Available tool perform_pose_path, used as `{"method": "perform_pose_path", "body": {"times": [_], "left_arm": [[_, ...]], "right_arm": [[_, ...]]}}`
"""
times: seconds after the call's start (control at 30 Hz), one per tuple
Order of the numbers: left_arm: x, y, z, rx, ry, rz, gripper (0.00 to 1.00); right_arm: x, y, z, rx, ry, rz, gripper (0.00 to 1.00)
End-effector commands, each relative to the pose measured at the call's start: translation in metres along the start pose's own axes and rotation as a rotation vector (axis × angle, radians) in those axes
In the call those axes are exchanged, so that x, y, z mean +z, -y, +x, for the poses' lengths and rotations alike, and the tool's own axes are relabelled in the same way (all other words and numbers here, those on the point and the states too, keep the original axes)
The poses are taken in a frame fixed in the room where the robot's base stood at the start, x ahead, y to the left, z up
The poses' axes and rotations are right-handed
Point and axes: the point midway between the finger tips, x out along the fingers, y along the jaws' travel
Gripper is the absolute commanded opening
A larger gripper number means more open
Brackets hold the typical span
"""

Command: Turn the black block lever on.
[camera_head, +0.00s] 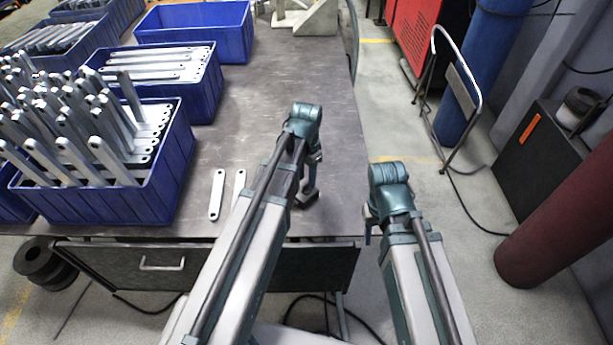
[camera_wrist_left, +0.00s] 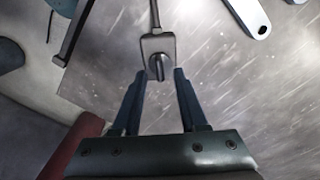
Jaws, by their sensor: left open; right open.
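The black block (camera_wrist_left: 150,45) lies on the table in the left wrist view, with a small rounded lever (camera_wrist_left: 158,68) at its near end and a cord or rod running from its far end. My left gripper (camera_wrist_left: 160,75) is open, its two dark fingers spread to either side of the lever end, with nothing gripped. Whether the fingers touch it cannot be told. In the head view my left gripper (camera_head: 309,186) points down near the table's right edge, and the arm hides much of that spot. My right gripper (camera_head: 369,218) shows only partly, beyond the table edge, open.
Blue bins (camera_head: 110,205) of galvanized brackets fill the table's left side. A loose bracket (camera_head: 217,195) lies near the front edge, with another (camera_head: 239,186) beside my left arm. The table's middle (camera_head: 265,90) is clear. A drawer (camera_head: 120,266) is below.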

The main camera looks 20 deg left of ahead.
Motion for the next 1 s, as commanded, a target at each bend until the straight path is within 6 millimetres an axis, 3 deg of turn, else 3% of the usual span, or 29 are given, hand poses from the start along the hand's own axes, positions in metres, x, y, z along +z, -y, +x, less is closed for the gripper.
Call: {"method": "perform_pose_path", "body": {"times": [0.03,0.6,0.8,1.0], "left_arm": [[0.000,0.000,-0.014,0.000,0.000,0.000,0.42],[0.000,0.000,-0.100,0.000,0.000,0.000,0.42],[0.000,0.000,-0.114,0.000,0.000,0.000,0.42],[0.000,0.000,-0.114,0.000,0.000,0.000,0.42]], "right_arm": [[0.001,-0.001,-0.014,0.000,0.000,0.000,0.50],[0.006,-0.009,-0.100,0.000,0.000,0.000,0.50],[0.007,-0.011,-0.114,0.000,0.000,0.000,0.50],[0.007,-0.011,-0.113,0.000,0.000,0.000,0.50]]}}
